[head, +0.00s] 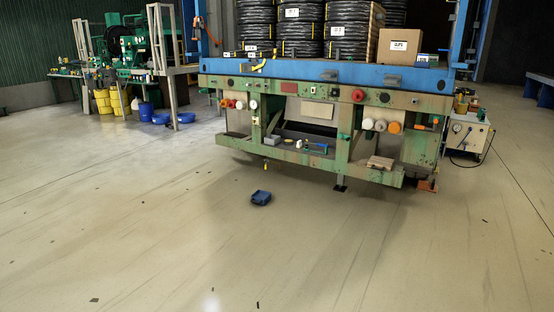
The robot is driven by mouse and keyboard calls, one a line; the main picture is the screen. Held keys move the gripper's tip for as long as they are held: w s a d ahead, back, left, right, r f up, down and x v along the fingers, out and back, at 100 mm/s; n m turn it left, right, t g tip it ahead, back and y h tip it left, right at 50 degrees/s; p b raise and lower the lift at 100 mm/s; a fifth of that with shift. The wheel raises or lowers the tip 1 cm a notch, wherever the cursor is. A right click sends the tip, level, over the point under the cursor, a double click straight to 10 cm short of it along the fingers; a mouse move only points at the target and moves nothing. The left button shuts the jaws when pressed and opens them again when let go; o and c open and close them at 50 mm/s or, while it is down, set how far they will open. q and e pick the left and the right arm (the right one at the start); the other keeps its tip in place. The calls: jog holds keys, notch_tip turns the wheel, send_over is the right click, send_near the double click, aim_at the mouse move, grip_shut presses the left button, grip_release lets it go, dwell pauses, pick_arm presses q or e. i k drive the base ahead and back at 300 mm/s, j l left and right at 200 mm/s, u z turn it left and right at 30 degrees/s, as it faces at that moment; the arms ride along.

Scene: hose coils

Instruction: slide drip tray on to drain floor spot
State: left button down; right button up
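A small dark blue tray-like object (261,198), which looks like the drip tray, lies on the concrete floor in front of the workbench. It is small in the picture, so I cannot tell whether anything is in it. No drain floor spot can be made out clearly; only small dark flecks and streaks mark the floor. Neither of my grippers is in view.
A worn green workbench (330,92) with a blue top edge stands behind the tray, with black hose coils (299,30) and a cardboard box (399,46) on it. Yellow drums (119,102) stand at left, a wheeled unit (466,138) at right. The front floor is open.

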aim_at(261, 196)
jog(key=i, duration=4.8)
jog(key=i+u, duration=0.15)
jog(key=i, duration=0.5)
jog(key=i+l+u, duration=0.15)
jog(key=i, duration=0.45)
